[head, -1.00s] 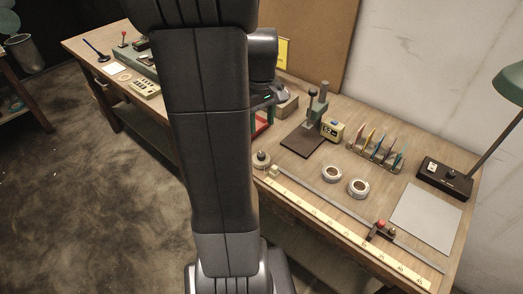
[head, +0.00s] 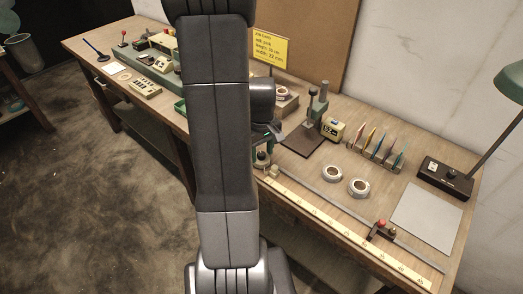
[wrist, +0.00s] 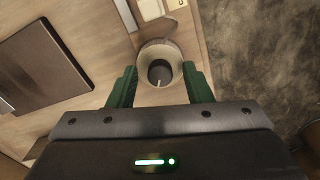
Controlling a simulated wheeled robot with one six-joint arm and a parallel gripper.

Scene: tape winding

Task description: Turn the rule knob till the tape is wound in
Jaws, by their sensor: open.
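The rule knob (head: 262,159) is a round pale knob with a dark centre, at the left end of the rule on the bench's front edge. In the wrist view the knob (wrist: 160,50) lies between the fingertips of my gripper (wrist: 159,70). The green fingers are open, one on each side, with a gap showing; I cannot tell the exact height above it. The pale measuring tape (head: 335,228) lies drawn out along the front edge, beside a grey rail. A slider with a red knob (head: 381,224) sits near its right end.
Two tape rolls (head: 358,187) lie behind the rule. A yellow sign (head: 272,47) stands behind.

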